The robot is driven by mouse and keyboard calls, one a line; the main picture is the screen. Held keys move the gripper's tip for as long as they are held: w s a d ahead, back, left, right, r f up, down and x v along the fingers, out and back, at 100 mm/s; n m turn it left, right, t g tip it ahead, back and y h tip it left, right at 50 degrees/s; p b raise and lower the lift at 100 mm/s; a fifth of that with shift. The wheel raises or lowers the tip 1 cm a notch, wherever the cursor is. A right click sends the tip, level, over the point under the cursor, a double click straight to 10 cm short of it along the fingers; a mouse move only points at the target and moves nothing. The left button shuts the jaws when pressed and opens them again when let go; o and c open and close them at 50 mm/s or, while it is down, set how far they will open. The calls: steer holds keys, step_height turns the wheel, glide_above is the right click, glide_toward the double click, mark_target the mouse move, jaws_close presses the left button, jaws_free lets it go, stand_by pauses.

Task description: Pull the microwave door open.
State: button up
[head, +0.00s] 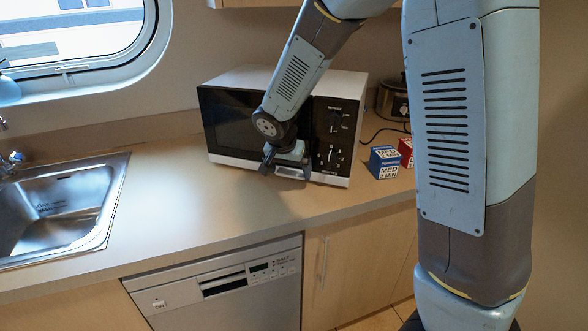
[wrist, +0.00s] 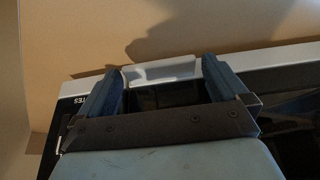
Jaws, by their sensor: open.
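The microwave (head: 225,130) stands on the counter against the wall, with a white case and a black front. Its door, the dark left part of the front, looks shut. Its control panel with dials (head: 336,140) is at the right. My gripper (head: 284,172) is at the lower front of the microwave, near the line between door and panel. In the wrist view my gripper (wrist: 160,77) is open, with a pale, bar-like piece (wrist: 160,72) between its two blue fingers. I cannot tell whether that piece is the door handle or whether the fingers touch it. My forearm hides part of the front.
A blue box (head: 384,163) and a red box (head: 406,152) stand right of the microwave, before a dark cooker (head: 393,100). A steel sink (head: 60,210) is at the left. The counter (head: 190,220) between sink and microwave is clear. A dishwasher (head: 220,290) is below.

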steer(key=shift+a, duration=0.1)
steer(key=c, duration=1.2)
steer(key=shift+d, duration=0.4)
steer(key=shift+a, duration=0.15)
steer(key=shift+s, duration=0.1)
